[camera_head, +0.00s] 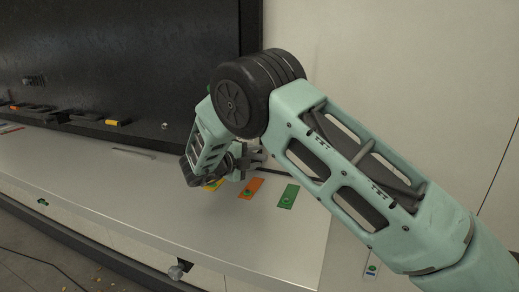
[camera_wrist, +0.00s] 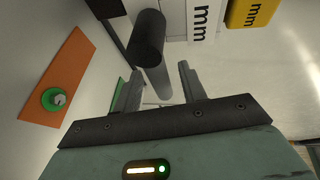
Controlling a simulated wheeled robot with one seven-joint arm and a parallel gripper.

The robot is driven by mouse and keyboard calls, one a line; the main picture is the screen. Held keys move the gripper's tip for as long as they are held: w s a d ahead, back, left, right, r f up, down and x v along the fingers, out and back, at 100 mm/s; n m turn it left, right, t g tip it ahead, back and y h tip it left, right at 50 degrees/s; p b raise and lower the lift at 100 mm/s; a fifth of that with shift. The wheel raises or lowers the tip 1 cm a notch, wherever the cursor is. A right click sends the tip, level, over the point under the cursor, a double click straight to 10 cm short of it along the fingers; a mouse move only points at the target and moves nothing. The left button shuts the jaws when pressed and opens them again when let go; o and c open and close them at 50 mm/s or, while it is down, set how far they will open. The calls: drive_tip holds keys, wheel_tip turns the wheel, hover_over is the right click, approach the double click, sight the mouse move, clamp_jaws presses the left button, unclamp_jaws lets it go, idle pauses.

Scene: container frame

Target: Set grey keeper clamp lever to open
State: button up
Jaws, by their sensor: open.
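In the wrist view, a cylindrical bar with a black end (camera_wrist: 148,38) and a grey shaft (camera_wrist: 157,78) lies ahead of my gripper (camera_wrist: 160,70). It appears to be the clamp lever, but I cannot be sure. My gripper's two fingers are apart, and the grey shaft shows between their tips; I cannot tell whether they touch it. In the head view, my gripper (camera_head: 250,160) is low over the light worktop, partly hidden by my arm. A thin dark rod (camera_head: 277,170) extends right of it. The lever's setting cannot be read.
An orange plate (camera_head: 250,188) and a green plate (camera_head: 288,196) lie on the worktop (camera_head: 150,190). A yellow plate (camera_head: 213,185) is partly hidden. A dark panel (camera_head: 110,60) rises behind.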

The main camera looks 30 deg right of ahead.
drive_tip(key=shift+p+x, duration=0.35)
drive_tip(key=shift+x, duration=0.9)
clamp_jaws()
drive_tip(key=shift+f, duration=0.1)
drive_tip(key=shift+f+b, duration=0.1)
drive_tip(key=shift+b, duration=0.25)
